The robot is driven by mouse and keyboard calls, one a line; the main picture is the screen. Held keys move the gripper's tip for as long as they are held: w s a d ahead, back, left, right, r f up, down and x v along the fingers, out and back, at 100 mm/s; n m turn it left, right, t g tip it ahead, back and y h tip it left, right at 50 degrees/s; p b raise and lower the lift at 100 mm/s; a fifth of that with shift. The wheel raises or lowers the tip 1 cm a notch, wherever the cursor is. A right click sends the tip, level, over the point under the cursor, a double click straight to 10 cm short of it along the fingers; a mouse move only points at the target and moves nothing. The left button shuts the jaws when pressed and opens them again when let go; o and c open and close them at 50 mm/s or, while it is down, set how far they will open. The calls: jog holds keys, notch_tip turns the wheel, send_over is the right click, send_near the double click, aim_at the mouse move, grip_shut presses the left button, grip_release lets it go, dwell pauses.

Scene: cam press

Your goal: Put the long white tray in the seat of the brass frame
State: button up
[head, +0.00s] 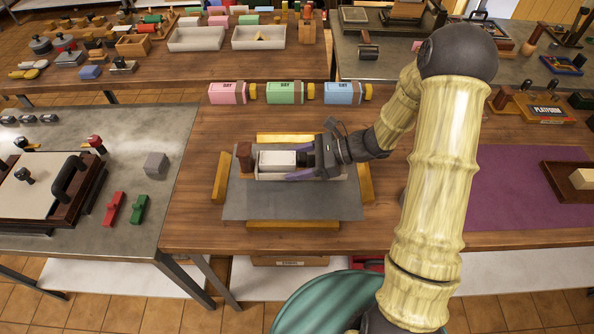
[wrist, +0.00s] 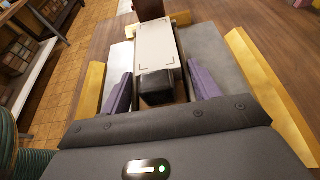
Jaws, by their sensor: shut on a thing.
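The long white tray (head: 268,177) is over the grey plate in the middle of the bench. It holds a pale box (head: 277,158), with a black block at the end closer to me. The brass frame shows as yellow bars (head: 293,225) around the plate, one along each side. My gripper (head: 303,161) comes in from the right. In the wrist view, its purple fingers (wrist: 160,90) lie along the tray's two long sides, shut on it. The tray's underside is hidden, so I cannot tell whether it touches the plate.
A brown post (head: 244,156) stands just beyond the tray's far end. Pink, green and blue boxes (head: 285,92) line the bench's back. A metal table (head: 150,190) stands on the left, and a purple mat (head: 520,195) lies on the right. The front bench strip is clear.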

jog(key=shift+f, duration=1.8)
jog(key=shift+f, duration=0.1)
jog(key=o, duration=1.2)
jog(key=shift+c, duration=0.2)
jog(key=shift+d, duration=0.2)
jog(key=v, duration=1.1)
jog(key=shift+d+r+b, duration=0.3)
jog(key=shift+r, duration=0.05)
